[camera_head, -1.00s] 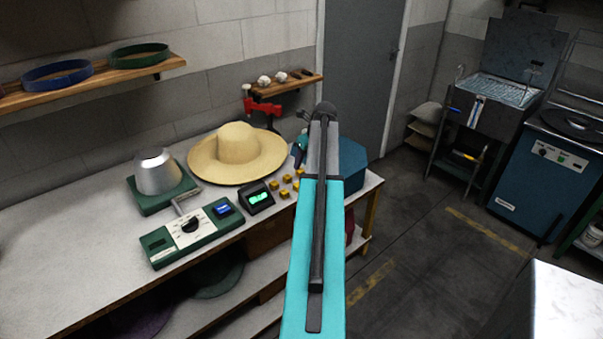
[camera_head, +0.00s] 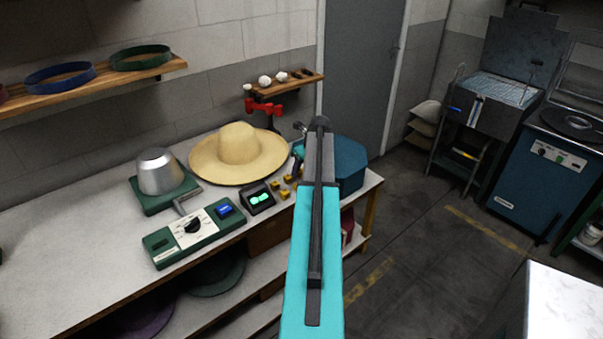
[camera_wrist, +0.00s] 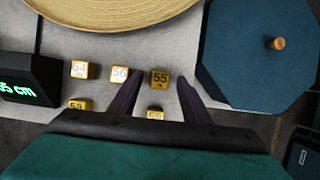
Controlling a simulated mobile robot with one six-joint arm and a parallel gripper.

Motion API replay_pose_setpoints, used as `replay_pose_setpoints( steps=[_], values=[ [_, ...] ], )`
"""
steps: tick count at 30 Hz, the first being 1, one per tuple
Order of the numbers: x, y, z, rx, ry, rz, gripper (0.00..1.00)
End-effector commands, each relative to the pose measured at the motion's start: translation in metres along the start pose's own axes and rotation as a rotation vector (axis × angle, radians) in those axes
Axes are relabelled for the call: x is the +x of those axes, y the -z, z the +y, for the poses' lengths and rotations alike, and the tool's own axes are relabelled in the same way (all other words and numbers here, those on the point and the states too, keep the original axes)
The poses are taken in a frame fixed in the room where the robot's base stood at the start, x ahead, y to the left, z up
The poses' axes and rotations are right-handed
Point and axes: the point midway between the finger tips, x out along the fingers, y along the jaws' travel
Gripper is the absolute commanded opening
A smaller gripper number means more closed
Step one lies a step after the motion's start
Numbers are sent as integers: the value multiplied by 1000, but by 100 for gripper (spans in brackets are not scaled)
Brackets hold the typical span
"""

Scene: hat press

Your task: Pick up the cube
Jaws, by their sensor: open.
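Several small yellow numbered cubes lie on the bench; the task does not say which one. In the wrist view the cube marked 55 (camera_wrist: 160,79) lies between the tips of my gripper (camera_wrist: 159,82), which is open with a dark finger on each side. Contact cannot be told. Cube 56 (camera_wrist: 119,74) is close beside the left finger, and cube 54 (camera_wrist: 82,69) is further left. Cube 59 (camera_wrist: 80,104) and another cube (camera_wrist: 155,112) are partly hidden by my gripper body. In the head view some cubes (camera_head: 284,195) show left of my arm, which hides others.
A straw hat (camera_head: 238,155) lies behind the cubes. A dark display box (camera_head: 258,198) is to their left, beside a green control panel (camera_head: 193,232). A blue octagonal box (camera_wrist: 255,60) with a wooden knob stands close to the right of my gripper.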

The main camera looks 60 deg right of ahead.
Motion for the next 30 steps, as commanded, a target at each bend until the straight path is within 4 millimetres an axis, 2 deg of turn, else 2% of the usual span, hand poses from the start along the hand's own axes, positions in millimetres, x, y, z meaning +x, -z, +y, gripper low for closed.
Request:
replay_pose_setpoints(
  steps=[9,17,30],
  values=[
    [0,0,0,1,0,0,44],
    [-1,0,-1,1,0,0,0],
    [-4,-1,-1,1,1,-1,0]
  ],
)
